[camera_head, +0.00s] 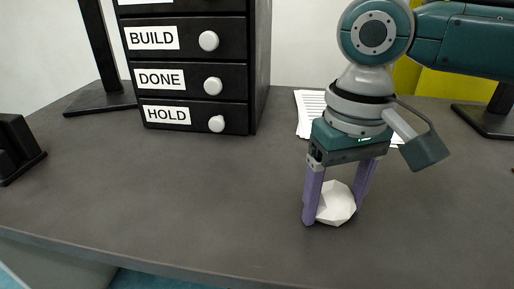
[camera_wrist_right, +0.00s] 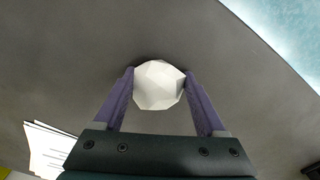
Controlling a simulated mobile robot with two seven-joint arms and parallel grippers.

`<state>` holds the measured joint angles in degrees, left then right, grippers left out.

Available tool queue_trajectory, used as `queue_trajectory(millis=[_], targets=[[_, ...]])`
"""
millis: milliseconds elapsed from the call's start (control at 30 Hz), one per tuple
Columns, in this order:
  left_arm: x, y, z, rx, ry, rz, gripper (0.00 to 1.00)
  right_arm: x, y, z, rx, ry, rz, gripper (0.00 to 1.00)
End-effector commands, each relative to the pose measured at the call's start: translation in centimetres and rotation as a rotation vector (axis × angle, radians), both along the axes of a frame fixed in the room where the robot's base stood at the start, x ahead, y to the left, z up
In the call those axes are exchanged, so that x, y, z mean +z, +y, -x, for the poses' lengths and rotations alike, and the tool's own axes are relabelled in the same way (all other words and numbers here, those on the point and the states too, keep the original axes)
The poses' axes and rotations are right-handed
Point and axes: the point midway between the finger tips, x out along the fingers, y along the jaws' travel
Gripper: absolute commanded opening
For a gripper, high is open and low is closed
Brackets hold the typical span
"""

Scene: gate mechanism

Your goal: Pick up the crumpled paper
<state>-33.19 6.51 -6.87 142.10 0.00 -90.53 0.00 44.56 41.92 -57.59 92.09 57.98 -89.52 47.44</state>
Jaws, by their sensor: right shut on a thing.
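The crumpled paper (camera_head: 337,203) is a white faceted ball at the right of the desk in the head view. My right gripper (camera_head: 331,212) points down over it, with its purple fingers on either side, shut on it. The right wrist view shows the paper ball (camera_wrist_right: 158,85) between the two fingertips of the right gripper (camera_wrist_right: 160,88). The ball is at or very near the desk surface; I cannot tell whether it touches. My left gripper is not in view.
A black drawer unit (camera_head: 262,70) with labelled drawers stands at the back of the grey desk (camera_head: 150,200). Paper sheets (camera_head: 309,108) lie behind my right gripper. A black object (camera_head: 17,148) sits at the left edge. The front middle of the desk is clear.

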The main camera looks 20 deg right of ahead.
Motion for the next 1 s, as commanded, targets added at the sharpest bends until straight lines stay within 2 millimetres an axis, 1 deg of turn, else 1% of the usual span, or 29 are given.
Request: queue_trajectory(millis=[167,267,367,467,500,700,800,900,1000], targets=[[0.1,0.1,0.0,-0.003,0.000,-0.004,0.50,0.2,0.0,0.0,0.000,0.000,0.000,0.22],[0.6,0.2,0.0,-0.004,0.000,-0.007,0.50,1.2,0.0,0.0,0.001,-0.001,-0.001,0.22],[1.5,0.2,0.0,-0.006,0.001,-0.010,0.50,3.2,0.0,-0.1,0.001,-0.003,-0.001,0.22],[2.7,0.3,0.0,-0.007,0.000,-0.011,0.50,6.0,0.0,-0.1,0.000,-0.004,-0.002,0.22],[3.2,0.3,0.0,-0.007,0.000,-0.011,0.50,7.3,0.0,-0.1,0.000,-0.005,-0.001,0.22],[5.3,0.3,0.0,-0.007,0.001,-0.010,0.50,13.3,0.0,-0.1,0.000,-0.004,-0.002,0.22],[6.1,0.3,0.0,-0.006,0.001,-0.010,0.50,15.9,0.0,-0.1,0.001,-0.003,-0.001,0.22],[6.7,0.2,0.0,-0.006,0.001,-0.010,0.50,17.8,0.0,-0.1,0.000,-0.003,-0.002,0.22],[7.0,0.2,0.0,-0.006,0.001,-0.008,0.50,19.1,0.1,-0.1,0.000,-0.001,-0.002,0.22]])
